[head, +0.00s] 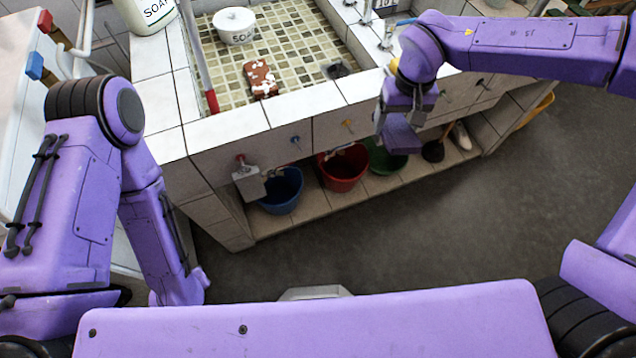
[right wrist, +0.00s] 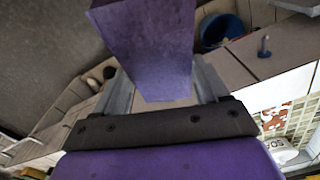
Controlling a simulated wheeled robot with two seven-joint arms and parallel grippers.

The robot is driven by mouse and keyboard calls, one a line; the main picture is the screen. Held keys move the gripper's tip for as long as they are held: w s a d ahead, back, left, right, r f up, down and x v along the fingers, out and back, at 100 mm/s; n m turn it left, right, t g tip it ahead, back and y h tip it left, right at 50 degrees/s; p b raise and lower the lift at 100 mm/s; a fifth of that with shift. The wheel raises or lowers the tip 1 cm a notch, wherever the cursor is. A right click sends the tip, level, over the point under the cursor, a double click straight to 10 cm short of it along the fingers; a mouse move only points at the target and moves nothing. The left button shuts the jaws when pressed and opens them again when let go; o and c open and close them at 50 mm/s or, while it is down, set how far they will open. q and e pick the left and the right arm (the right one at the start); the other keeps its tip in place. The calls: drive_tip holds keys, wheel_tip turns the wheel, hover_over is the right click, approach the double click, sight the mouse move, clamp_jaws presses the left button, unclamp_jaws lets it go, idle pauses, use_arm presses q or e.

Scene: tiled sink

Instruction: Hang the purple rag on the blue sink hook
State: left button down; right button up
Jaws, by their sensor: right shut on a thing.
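My right gripper (head: 398,118) is shut on the purple rag (head: 402,138), which looks like a flat purple block hanging below it. The right gripper is in front of the sink's front wall, to the right of the hooks. In the right wrist view the rag (right wrist: 150,50) sits between the two fingers (right wrist: 163,88) and fills the upper middle. The blue sink hook (head: 296,140) is on the tiled front wall, bare and apart from the rag. It also shows in the right wrist view (right wrist: 264,46), at right. My left arm is at left; its gripper does not show.
A red hook (head: 240,158) and a yellow hook (head: 348,124) flank the blue one. Below stand a blue bucket (head: 283,192), a red bucket (head: 343,168) and a green bucket (head: 385,160).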

wheel_tip(320, 180, down, 33)
drive_tip(key=w+d+n+t+y+b, duration=0.15)
drive_tip(key=t+b, duration=0.75)
drive_tip(key=b, duration=1.7)
drive_tip(key=a+t+y+b, duration=0.1)
drive_tip(key=a+t+b, duration=0.55)
drive_tip(key=a, duration=0.35)
drive_tip(key=s+a+r+n+t+y+b, duration=0.25)
drive_tip(key=s+a+r+n+y, duration=0.25)
drive_tip(key=s+a+r+y, duration=0.4)
use_arm(q)
wheel_tip(320, 180, down, 39)
drive_tip(key=b, duration=0.1)
use_arm(e)
drive_tip(key=w+a+t, duration=0.1)
drive_tip(key=w+a, duration=0.1)
drive_tip(key=w, duration=0.8)
drive_tip(key=shift+a+f+y, duration=0.2)
drive_tip(key=shift+f+y, duration=0.1)
drive_tip(key=shift+y, duration=0.05)
